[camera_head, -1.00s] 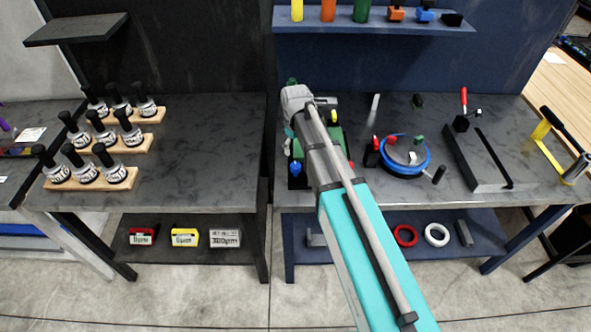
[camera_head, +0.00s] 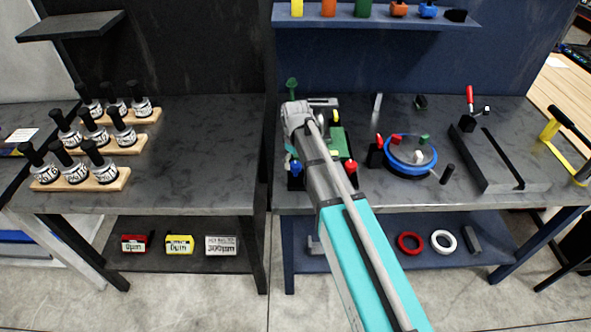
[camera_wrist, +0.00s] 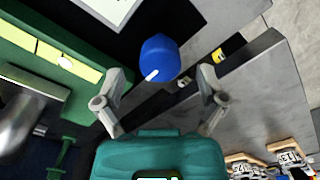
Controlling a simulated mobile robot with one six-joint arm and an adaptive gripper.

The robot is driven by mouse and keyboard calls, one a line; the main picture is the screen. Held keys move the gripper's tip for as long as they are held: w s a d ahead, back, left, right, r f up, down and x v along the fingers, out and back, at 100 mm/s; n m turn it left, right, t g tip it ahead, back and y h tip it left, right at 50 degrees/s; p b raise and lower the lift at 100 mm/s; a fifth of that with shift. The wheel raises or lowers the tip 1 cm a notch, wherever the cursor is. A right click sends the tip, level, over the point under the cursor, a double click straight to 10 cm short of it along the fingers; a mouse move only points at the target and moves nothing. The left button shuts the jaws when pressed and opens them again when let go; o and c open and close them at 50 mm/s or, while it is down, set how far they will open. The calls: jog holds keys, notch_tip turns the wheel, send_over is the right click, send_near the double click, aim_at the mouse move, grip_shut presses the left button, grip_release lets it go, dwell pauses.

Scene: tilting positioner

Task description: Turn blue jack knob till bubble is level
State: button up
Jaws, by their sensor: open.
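The blue jack knob (camera_wrist: 159,57) is in the upper middle of the wrist view, a rounded knob with a white pointer mark at its lower edge. My gripper (camera_wrist: 163,76) is open, with one finger on each side of the knob in the picture; no contact shows. In the head view the blue knob (camera_head: 296,168) is at the front left of the positioner's green plate (camera_head: 338,143), just below my gripper (camera_head: 292,152). A yellow-green vial strip (camera_wrist: 85,69) with a pale bubble-like spot lies on the plate in the wrist view; whether it is level I cannot tell.
A red knob (camera_head: 351,166) and a green knob (camera_head: 291,84) stand at other sides of the plate. A blue-rimmed round fixture (camera_head: 410,172) is to the right. A dark bar (camera_wrist: 240,68) with a yellow label lies near my right finger.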

jog(key=shift+f+b, duration=0.7)
jog(key=shift+f, duration=0.25)
jog(key=c, duration=1.1)
